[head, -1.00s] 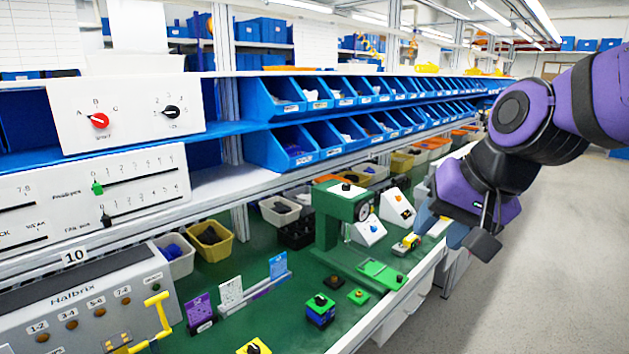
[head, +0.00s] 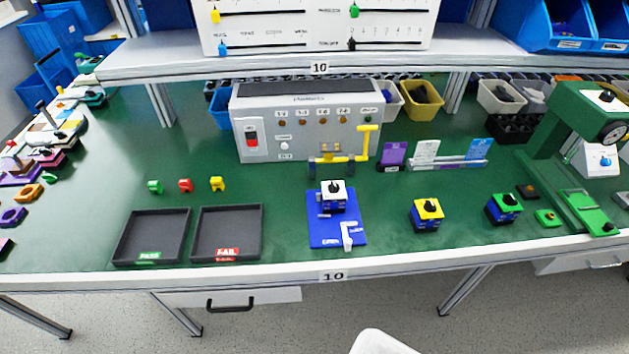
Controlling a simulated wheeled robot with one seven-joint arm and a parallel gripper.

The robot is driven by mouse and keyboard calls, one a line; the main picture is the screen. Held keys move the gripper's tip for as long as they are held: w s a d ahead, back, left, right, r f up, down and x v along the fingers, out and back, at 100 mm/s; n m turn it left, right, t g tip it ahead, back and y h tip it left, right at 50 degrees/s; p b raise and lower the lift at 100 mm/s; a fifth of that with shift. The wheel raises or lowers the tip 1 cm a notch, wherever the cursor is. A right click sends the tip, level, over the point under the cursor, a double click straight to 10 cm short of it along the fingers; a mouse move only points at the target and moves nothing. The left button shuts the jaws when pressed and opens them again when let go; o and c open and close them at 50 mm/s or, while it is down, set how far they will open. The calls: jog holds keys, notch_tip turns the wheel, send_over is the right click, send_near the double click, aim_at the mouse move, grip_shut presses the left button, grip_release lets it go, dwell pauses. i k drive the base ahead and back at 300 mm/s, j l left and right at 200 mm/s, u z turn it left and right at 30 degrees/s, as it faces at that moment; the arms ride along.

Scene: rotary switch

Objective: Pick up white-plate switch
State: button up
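The white-plate switch (head: 333,194) has a white top plate with a black knob and a blue body. It sits upright on a blue fixture (head: 330,232) with a white bracket at its front, on the green bench top (head: 190,125). My gripper is not in view in the head view, so its place relative to the switch does not show.
A yellow-plate switch (head: 427,212) and a green-plate switch (head: 504,207) stand to the right. A PASS tray (head: 185,215) and a FAIL tray (head: 257,212) lie left. A grey test box (head: 300,95) with a yellow handle stands behind. A shelf (head: 270,68) overhangs the back.

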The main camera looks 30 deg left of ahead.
aim_at(332, 203)
jog(key=j+u, duration=0.2)
jog(key=u, duration=1.05)
